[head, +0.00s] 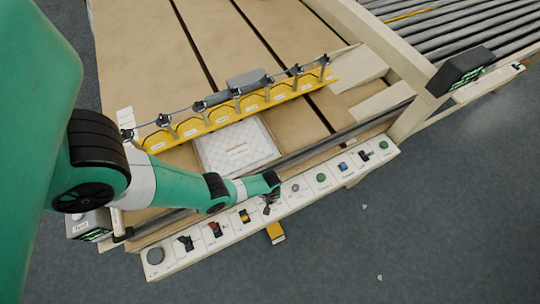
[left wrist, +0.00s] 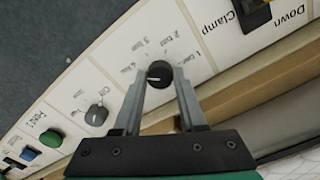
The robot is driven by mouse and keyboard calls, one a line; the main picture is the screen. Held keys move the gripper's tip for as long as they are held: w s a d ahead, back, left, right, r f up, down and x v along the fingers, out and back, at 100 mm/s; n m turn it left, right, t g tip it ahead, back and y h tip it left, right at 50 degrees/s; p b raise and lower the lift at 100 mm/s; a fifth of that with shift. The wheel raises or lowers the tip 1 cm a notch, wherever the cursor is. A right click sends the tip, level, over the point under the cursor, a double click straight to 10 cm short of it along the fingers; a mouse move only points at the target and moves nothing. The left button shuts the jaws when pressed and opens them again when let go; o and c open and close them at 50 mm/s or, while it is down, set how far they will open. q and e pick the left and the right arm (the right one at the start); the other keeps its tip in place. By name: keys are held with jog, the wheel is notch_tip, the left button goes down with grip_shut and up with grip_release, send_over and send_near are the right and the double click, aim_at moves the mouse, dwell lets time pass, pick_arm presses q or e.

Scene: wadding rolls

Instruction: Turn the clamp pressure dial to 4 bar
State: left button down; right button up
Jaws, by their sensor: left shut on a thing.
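The clamp pressure dial (left wrist: 159,74) is a small round black knob on the cream control panel. Bar labels from 1 to 4 curve around its far side in the left wrist view. My left gripper (left wrist: 159,88) is shut on this dial, with one grey finger on each side of it. A small light mark shows on the knob, but I cannot tell which label it points to. In the head view my left gripper (head: 269,204) is over the middle of the panel and hides the dial. My right gripper is not in view.
The panel (head: 170,266) carries other controls close by: a grey knob (left wrist: 96,115), a green button (left wrist: 51,138), a blue button (left wrist: 28,155) and a black clamp switch (left wrist: 250,14). A yellow clamp bar (head: 235,111) lies behind the panel. Floor is open in front.

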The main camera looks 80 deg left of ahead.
pick_arm(q)
jog(key=shift+c, duration=2.3)
grip_release()
notch_tip(320, 180, up, 12)
jog(key=p, duration=1.1)
jog(key=shift+f+p, duration=0.15)
jog(key=shift+p, duration=0.2)
